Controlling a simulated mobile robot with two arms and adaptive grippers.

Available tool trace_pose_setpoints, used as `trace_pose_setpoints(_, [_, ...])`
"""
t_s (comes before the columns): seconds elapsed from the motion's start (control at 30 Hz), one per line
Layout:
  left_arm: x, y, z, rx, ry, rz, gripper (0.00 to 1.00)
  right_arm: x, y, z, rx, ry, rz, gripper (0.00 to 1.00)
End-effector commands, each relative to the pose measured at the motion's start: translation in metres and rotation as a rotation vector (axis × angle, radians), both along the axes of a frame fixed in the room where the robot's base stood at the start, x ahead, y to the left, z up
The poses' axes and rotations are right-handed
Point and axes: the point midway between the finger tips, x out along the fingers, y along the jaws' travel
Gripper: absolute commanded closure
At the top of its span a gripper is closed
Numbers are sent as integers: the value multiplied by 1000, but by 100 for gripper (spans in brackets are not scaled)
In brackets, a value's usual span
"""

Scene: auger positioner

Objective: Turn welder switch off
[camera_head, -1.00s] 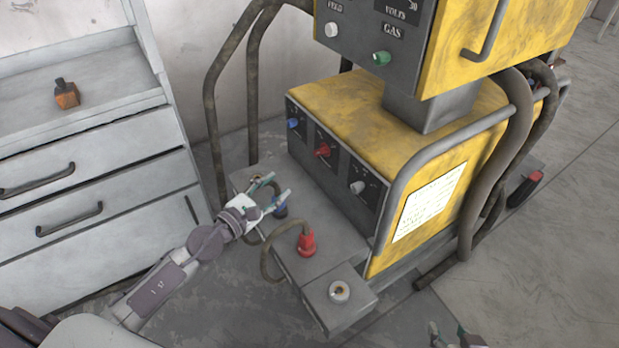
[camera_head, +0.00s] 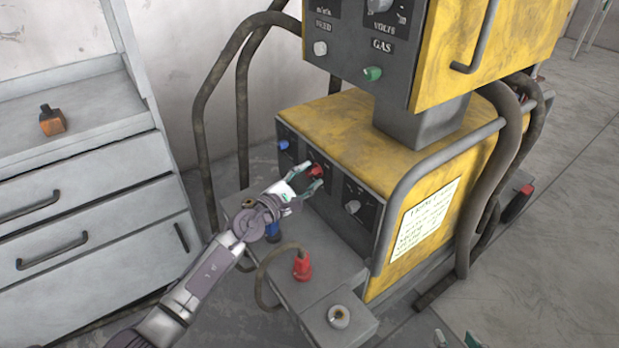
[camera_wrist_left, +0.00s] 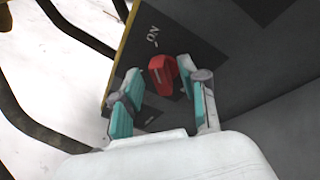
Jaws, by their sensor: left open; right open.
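The welder (camera_head: 345,125) is a yellow machine with a dark grey front panel. A red switch knob (camera_head: 317,170) sits in the middle of the lower panel, between a blue and a white knob. In the left wrist view the red switch (camera_wrist_left: 162,74) lies ahead, between the fingers, with the label "ON" (camera_wrist_left: 153,36) above it. My left gripper (camera_head: 309,178) is open at the red switch, its fingers on either side; I cannot tell whether they touch it. In the left wrist view the left gripper (camera_wrist_left: 163,100) is open. My right gripper (camera_head: 455,340) barely shows at the bottom edge.
A blue knob (camera_head: 283,145) and a white knob (camera_head: 352,207) flank the switch. A red plug (camera_head: 302,266) with a cable stands on the ledge below. Bent pipes (camera_head: 212,110) rise on the left. A grey drawer cabinet (camera_head: 90,190) holds an orange bottle (camera_head: 52,121).

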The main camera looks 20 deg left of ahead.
Motion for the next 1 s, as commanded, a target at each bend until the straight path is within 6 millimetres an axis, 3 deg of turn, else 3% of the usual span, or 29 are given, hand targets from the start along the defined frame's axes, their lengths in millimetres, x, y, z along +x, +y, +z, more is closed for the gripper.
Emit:
trace_pose_setpoints(0.4, [8,-4,0,-1,0,0,57,6,3,7,12,-51,3,53])
trace_pose_setpoints(0.67, [8,-3,0,-1,0,0,98,6,3,7,12,-50,3,53])
trace_pose_setpoints(1.0, [8,-3,1,-10,8,1,100,2,1,4,5,-18,2,53])
